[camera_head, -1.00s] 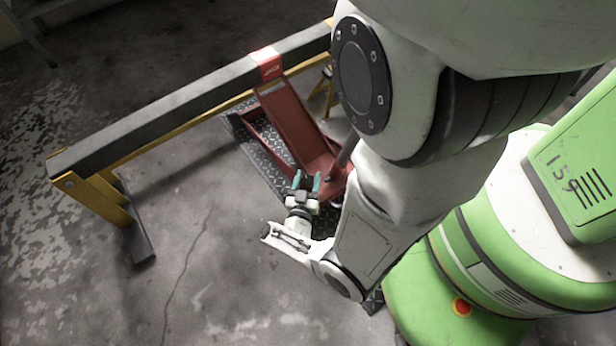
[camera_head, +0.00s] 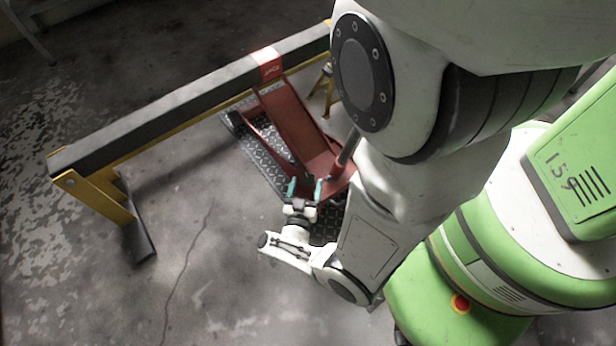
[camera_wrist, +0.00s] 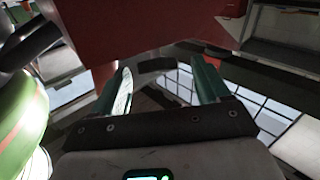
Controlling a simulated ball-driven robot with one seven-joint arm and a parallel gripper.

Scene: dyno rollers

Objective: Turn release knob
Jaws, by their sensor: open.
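A red floor jack (camera_head: 300,125) stands with its lifting end under the dark beam, on a patterned metal plate. Its handle (camera_head: 346,150) rises from the near end and is partly hidden by my arm. I cannot make out the release knob in either view. My gripper (camera_head: 305,188) is open, beside the near end of the jack, with its two green fingers apart. The wrist view shows the green fingers (camera_wrist: 165,78) with nothing held between them. A red jack surface (camera_wrist: 160,25) fills the top of that view, close to the fingertips.
A long dark beam (camera_head: 170,110) on yellow stands crosses behind the jack. Its left yellow leg (camera_head: 105,197) has a dark foot on the floor. The patterned metal plate (camera_head: 268,168) lies under the jack. The concrete floor at the left front is clear.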

